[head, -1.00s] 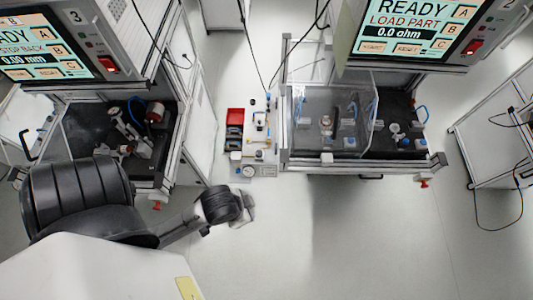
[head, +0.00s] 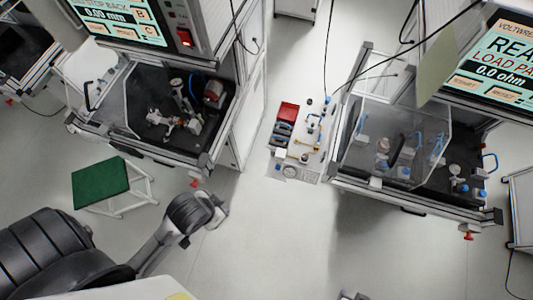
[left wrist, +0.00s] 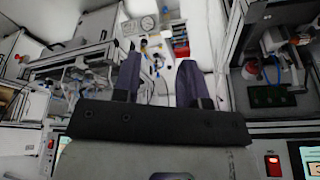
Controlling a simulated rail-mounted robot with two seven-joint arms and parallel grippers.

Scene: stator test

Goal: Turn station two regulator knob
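Station two (head: 345,178) is the bench at the right, with a clear guard over its left half and a black deck. A narrow panel (head: 310,163) stands at its left, with a round gauge (head: 290,171) at the front and small blue and yellow fittings; the gauge also shows in the left wrist view (left wrist: 147,22). I cannot tell which small part is the regulator knob. My left gripper (head: 218,208) is in front and left of the panel, apart from it. Its fingers (left wrist: 158,80) are spread and empty. A small grey piece at the head view's bottom edge may be my right gripper (head: 351,296).
Another bench (head: 140,150) with a black deck stands at the left. A red bin (head: 288,112) sits at the panel's back left. A green-topped stool (head: 100,184) is at the left. The floor before the panel is clear. Dark cables hang over station two.

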